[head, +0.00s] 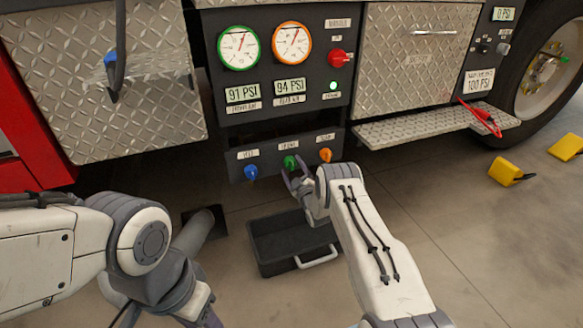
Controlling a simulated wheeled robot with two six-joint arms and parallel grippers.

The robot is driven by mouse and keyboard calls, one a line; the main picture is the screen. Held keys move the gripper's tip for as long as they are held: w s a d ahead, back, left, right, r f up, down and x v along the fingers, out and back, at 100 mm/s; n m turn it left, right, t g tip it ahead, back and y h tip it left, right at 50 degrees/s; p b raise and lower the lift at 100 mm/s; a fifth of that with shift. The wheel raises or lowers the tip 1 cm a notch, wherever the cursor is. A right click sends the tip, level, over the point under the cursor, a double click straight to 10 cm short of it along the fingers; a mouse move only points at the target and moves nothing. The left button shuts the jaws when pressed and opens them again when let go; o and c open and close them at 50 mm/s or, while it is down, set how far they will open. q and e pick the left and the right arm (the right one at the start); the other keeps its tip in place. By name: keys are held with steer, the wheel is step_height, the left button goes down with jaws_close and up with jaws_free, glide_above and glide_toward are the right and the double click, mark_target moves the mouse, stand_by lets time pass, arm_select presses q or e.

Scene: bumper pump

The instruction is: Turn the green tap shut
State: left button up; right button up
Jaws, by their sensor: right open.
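The green tap (290,162) is the middle one of three small taps on the dark lower panel, between a blue tap (251,172) and an orange tap (325,155). My left gripper (208,316) is only partly in view at the bottom edge, away from the taps.
Above are two gauges (238,48), displays reading 91 and 94 PSI, a red knob (338,58) and a lit green lamp (333,86). A black tray (262,262) lies on the floor below. A metal step (430,125) and yellow chocks (506,171) are at right.

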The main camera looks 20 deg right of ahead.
steer(key=s+p, duration=0.4)
steer(key=s, duration=0.6)
steer(key=shift+d+f+p, duration=0.15)
steer(key=shift+f+p, duration=0.2)
steer(key=shift+f, duration=0.1)
steer(key=shift+w, duration=0.1)
